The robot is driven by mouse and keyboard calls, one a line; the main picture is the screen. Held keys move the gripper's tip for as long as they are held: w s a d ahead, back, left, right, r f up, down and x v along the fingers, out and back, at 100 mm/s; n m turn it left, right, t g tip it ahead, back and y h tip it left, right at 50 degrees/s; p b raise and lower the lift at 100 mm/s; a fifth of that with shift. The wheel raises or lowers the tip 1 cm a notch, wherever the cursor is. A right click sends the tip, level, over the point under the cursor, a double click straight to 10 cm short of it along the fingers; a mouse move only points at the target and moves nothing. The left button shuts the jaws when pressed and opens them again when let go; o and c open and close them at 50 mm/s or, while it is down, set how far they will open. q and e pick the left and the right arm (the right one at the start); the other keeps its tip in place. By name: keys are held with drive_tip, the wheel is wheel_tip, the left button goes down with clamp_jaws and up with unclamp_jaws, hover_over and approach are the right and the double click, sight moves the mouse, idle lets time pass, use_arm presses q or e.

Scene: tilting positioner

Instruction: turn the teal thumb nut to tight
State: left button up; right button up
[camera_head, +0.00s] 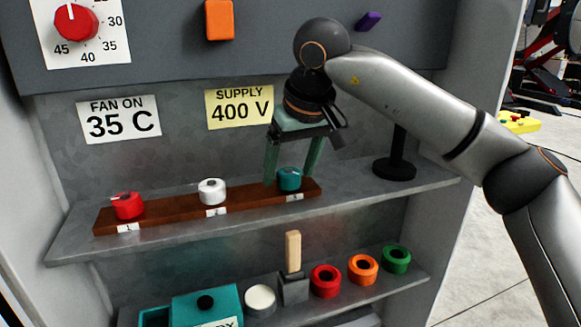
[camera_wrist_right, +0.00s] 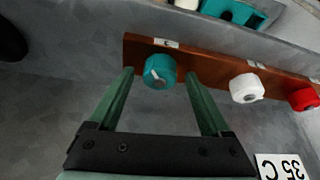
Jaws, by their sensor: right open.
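The teal thumb nut (camera_head: 289,179) sits at the right end of a brown wooden strip (camera_head: 255,199) on the upper shelf. My right gripper (camera_head: 291,180) is above and around it, pointing down, with its green fingers spread. In the right wrist view the teal nut (camera_wrist_right: 159,71) shows between the tips of the open fingers (camera_wrist_right: 158,78), with a gap on each side. A pale pointer mark shows on its top. I cannot tell how far down its sides the fingertips reach. My left gripper is not in view.
A white nut (camera_head: 212,191) and a red nut (camera_head: 128,205) stand on the same strip to the left. A black stand (camera_head: 395,170) is to the right on the shelf. The lower shelf holds a teal box (camera_head: 207,304) and red, orange and green rings (camera_head: 397,260).

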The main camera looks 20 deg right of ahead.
drive_tip(key=shift+c, duration=0.3)
clamp_jaws()
idle(0.4)
drive_tip(key=shift+r+m+h+p, duration=0.15)
drive_tip(key=shift+m+h+p, duration=0.25)
drive_tip(key=shift+m+p, duration=0.45)
drive_tip(key=m+h+p, duration=0.1)
drive_tip(key=m+p, duration=0.1)
drive_tip(key=m, duration=0.1)
drive_tip(key=shift+a, duration=0.15)
drive_tip(key=m+h+p, duration=0.1)
drive_tip(key=m, duration=0.1)
drive_tip(key=m+g+p, duration=0.1)
drive_tip(key=m+p, duration=0.1)
drive_tip(key=shift+a+m+h, duration=0.1)
drive_tip(key=shift+m+h, duration=0.25)
drive_tip(key=shift+h, duration=0.05)
drive_tip(key=shift+w+m+g+h+p, duration=0.1)
drive_tip(key=shift+m+g+h+p, duration=0.3)
drive_tip(key=shift+m+p, duration=0.9)
drive_tip(key=shift+m, duration=0.4)
